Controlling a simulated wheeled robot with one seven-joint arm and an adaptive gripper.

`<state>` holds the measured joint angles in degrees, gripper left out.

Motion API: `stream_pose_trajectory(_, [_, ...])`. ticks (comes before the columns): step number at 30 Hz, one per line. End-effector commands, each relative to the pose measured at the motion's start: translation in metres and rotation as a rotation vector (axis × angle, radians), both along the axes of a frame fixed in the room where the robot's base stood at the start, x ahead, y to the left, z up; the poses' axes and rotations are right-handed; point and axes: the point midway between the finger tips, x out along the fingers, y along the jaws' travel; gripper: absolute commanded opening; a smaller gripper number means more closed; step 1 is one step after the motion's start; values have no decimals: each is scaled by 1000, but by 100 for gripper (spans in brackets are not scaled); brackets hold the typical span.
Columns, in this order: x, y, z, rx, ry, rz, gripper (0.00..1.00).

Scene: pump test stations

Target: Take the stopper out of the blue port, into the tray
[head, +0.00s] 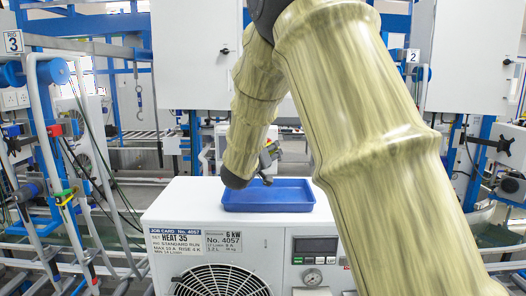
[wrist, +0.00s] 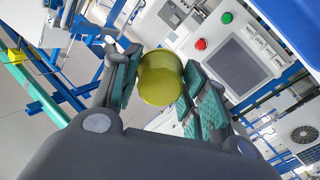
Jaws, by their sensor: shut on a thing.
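My gripper (wrist: 160,85) is shut on a yellow-green, rounded stopper (wrist: 160,78), which sits between the teal finger pads in the wrist view. In the head view my gripper (head: 269,158) shows only in part behind my arm, and I cannot make out the stopper there. The blue tray (head: 268,207) lies on top of the white machine in the head view. The gripper appears above or behind the tray's far side; its height over it is hard to tell. I cannot pick out the blue port in either view.
The white machine (head: 330,250) carries a job card, a gauge and a fan grille. A pipe stand (head: 45,130) with valves and hoses stands at the left. A grey panel (wrist: 235,65) with red and green buttons shows in the wrist view. My arm hides much of the right.

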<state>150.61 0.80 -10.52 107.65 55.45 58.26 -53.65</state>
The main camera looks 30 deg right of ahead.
Motion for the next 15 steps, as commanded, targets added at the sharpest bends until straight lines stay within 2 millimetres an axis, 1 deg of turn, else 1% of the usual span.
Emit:
stream_pose_trajectory(2, [-4, -3, -1, 0, -1, -4, 15])
stream_pose_trajectory(5, [-5, -5, -8, 0, 0, -7, 15])
stream_pose_trajectory(15, [1, -5, -42, 0, 5, -6, 15])
